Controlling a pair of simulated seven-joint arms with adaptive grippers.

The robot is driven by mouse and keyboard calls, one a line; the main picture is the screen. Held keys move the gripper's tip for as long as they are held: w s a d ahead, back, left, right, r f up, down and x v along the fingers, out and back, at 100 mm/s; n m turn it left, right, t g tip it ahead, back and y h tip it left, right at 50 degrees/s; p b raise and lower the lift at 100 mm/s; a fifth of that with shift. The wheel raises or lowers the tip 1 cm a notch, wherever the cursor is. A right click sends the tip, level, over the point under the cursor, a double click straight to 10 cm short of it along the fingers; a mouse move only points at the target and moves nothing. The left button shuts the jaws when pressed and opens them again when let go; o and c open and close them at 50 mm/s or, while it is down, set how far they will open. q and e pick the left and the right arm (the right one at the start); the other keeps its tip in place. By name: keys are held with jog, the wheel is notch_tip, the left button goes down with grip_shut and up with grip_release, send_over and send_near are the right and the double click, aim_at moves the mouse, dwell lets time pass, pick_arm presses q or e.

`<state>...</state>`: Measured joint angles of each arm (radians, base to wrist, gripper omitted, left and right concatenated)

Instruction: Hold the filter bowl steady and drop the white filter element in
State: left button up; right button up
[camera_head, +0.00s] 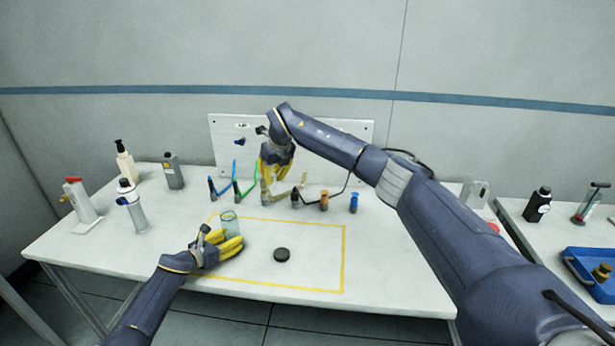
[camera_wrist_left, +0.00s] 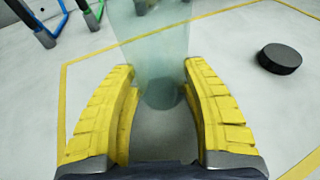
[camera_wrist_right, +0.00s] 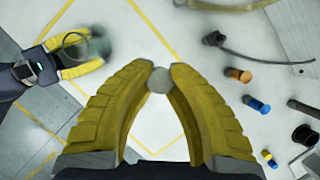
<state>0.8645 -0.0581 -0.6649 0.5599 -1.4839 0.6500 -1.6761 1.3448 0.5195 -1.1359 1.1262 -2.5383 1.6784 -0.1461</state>
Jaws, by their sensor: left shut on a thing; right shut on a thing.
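The filter bowl (camera_head: 228,222) is a clear, greenish cup standing upright inside the yellow outline on the table. My left gripper (camera_head: 231,242) is shut on it from the front, with a yellow finger on each side of the bowl in the left wrist view (camera_wrist_left: 155,40). My right gripper (camera_head: 274,178) is raised behind and to the right of the bowl, in front of the back panel. In the right wrist view its fingertips are closed on a small pale round end (camera_wrist_right: 159,80), seemingly the filter element seen end-on. Its length is hidden there.
A black disc (camera_head: 282,254) lies right of the bowl. Blue (camera_head: 222,191), green (camera_head: 244,189) and beige angled holders stand along the back, near orange (camera_head: 324,201) and blue (camera_head: 354,203) small cylinders. Bottles stand at the left. The outline's right part is clear.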

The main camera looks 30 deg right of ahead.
jog(key=a+r+n, duration=0.2)
jog(key=a+r, duration=0.1)
jog(key=a, duration=1.1)
jog(key=shift+y, duration=0.4)
jog(key=shift+w+a+f, duration=0.1)
jog(key=shift+f, duration=1.3)
jog(key=shift+a+f, duration=0.1)
jog(key=shift+f, duration=1.3)
jog(key=o, duration=0.9)
jog(key=v, duration=1.2)
